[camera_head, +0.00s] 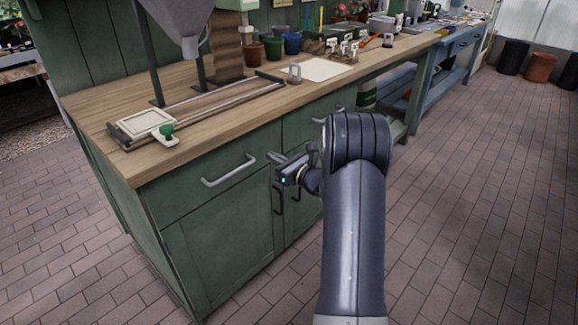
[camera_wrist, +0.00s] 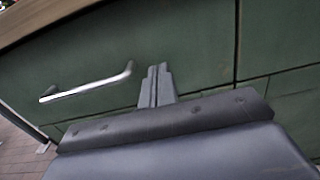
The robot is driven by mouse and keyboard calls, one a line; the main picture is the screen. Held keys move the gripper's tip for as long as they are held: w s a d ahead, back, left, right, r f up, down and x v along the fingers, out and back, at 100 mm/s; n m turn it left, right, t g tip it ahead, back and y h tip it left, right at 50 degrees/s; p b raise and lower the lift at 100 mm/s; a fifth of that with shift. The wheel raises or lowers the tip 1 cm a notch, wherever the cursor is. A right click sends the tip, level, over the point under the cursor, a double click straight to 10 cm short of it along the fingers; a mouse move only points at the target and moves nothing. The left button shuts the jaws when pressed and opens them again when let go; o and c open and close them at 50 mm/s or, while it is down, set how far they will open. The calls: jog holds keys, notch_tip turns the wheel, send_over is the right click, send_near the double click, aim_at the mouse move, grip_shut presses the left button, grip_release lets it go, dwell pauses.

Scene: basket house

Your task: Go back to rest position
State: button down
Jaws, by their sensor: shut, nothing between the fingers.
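My gripper (camera_wrist: 158,72) shows in the wrist view with its two fingers together and nothing between them. It points at the green cabinet front, just right of a silver drawer handle (camera_wrist: 86,87). I cannot tell how far the fingertips are from the cabinet face. In the head view my arm reaches forward from the bottom, and the wrist is beside the green cabinet (camera_head: 222,245). The left drawer's handle (camera_head: 229,171) is clear of the wrist there.
The wooden countertop (camera_head: 225,118) overhangs the cabinet. On it are a rail fixture (camera_head: 205,108), a cream tray (camera_head: 145,122), a green knob (camera_head: 166,132) and several pots. A blue bench (camera_head: 430,85) stands behind. The brick floor (camera_head: 480,200) to the right is open.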

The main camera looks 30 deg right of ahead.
jog(key=v, duration=0.9)
jog(key=shift+p, duration=0.4)
jog(key=shift+d, duration=0.1)
